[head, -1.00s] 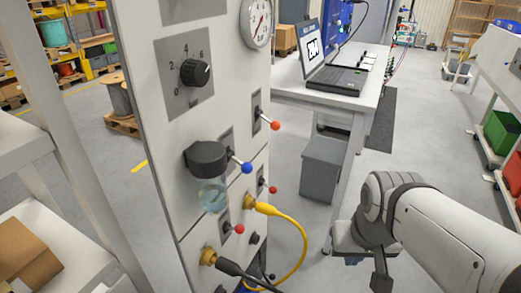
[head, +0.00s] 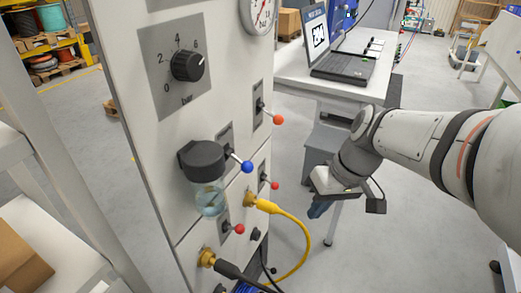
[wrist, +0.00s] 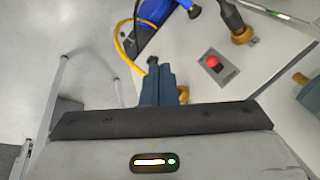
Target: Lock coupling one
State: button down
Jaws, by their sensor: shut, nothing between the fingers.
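The panel (head: 150,110) carries two brass hose couplings. The upper coupling (head: 250,199) has a yellow hose (head: 304,240); the lower coupling (head: 207,257) has a black hose. I cannot read which is coupling one. My gripper (head: 317,210) is shut and empty, right of the panel and apart from the upper coupling. In the wrist view its fingers (wrist: 158,84) partly cover one brass coupling (wrist: 184,94). The black-hose coupling (wrist: 242,36) shows at upper right there, with a red-knobbed lever (wrist: 212,62) between the two.
Blue- and red-knobbed levers (head: 246,166) and a filter bowl (head: 208,195) stick out of the panel. A pressure dial (head: 186,66) sits above. A table with a laptop (head: 343,68) stands behind my arm. A shelf frame (head: 60,140) is at left.

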jog(key=w+a+r+n+g+y, duration=0.2)
jog(key=w+a+r+n+y, duration=0.1)
jog(key=w+a, duration=0.4)
jog(key=shift+w+a+n+y, duration=0.15)
jog(key=shift+a+n+y, duration=0.5)
jog(key=shift+n+y, duration=0.4)
jog(key=shift+f, duration=0.1)
jog(key=p, duration=0.1)
send_near(240, 229)
jog(key=w+a+f, duration=0.1)
jog(key=a+f, duration=0.3)
jog(key=a, duration=0.1)
jog(key=shift+w+a+f+h, duration=0.1)
jog(key=shift+w+a+h, duration=0.05)
jog(key=shift+a+h, duration=0.1)
